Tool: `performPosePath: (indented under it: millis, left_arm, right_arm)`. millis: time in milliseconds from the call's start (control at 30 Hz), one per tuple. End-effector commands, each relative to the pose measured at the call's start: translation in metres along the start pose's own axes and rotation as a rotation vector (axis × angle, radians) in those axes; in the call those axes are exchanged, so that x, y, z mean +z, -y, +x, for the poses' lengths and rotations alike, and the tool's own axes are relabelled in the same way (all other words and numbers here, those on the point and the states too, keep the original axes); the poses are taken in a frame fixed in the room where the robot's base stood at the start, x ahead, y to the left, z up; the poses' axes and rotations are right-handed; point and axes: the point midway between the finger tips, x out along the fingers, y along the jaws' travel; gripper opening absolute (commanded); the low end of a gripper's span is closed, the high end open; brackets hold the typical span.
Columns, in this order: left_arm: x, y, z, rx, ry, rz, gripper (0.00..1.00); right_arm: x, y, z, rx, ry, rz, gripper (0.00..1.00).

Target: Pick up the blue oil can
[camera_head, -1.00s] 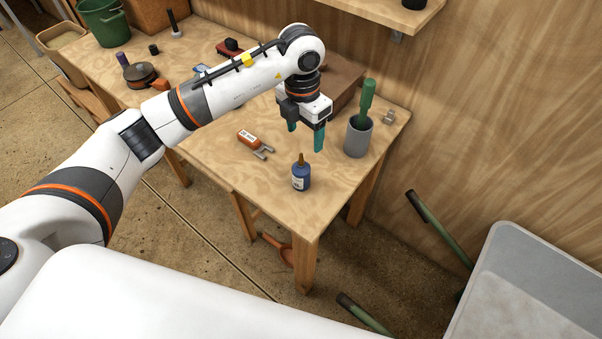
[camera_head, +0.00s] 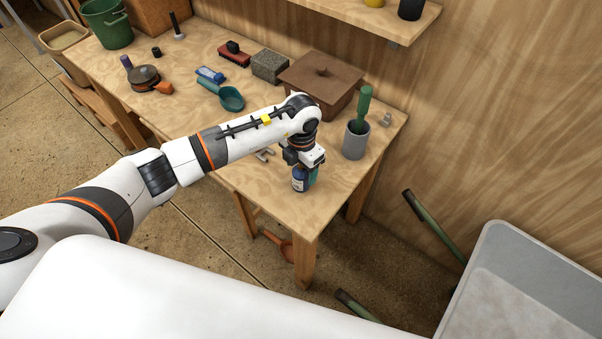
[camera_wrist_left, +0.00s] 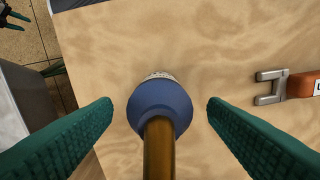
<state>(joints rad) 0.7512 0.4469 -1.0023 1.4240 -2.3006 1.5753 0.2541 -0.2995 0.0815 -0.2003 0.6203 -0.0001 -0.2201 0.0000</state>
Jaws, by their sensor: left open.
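The blue oil can (camera_head: 300,180) stands upright near the front corner of the wooden table. In the left wrist view the can (camera_wrist_left: 160,103) is seen from above, with its brown spout pointing up toward the camera. My left gripper (camera_head: 306,178) is lowered over the can. Its two teal fingers (camera_wrist_left: 160,122) are open, one on each side of the can, with a visible gap on both sides. The gripper hides the can's top in the head view. My right gripper does not show in the head view.
A grey cup (camera_head: 355,140) with a green-handled tool stands right of my gripper. A brown lidded box (camera_head: 322,84) is behind it. An orange-bodied tool with a grey fork (camera_wrist_left: 270,87) lies near the can. A grey tub (camera_head: 540,270) is at the right.

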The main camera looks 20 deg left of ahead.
Motion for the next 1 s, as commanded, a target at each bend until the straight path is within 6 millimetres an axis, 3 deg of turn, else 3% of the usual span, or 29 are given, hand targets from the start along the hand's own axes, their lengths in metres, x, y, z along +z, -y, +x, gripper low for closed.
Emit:
performPosePath:
  millis: [200, 533, 800, 1000]
  left_arm:
    - [0.000, 0.000, 0.002, 0.000, -0.001, 0.001, 0.68]
    - [0.000, 0.000, 0.001, 0.000, -0.001, 0.001, 0.15]
    - [-0.001, 0.000, -0.003, -0.001, -0.003, 0.001, 0.15]
    - [-0.002, 0.001, -0.033, -0.003, -0.007, 0.002, 0.15]
  right_arm:
    - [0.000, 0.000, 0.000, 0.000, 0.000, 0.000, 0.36]
    - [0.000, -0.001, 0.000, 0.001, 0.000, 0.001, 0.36]
    - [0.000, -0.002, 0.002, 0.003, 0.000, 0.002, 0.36]
    - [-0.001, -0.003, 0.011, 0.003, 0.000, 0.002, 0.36]
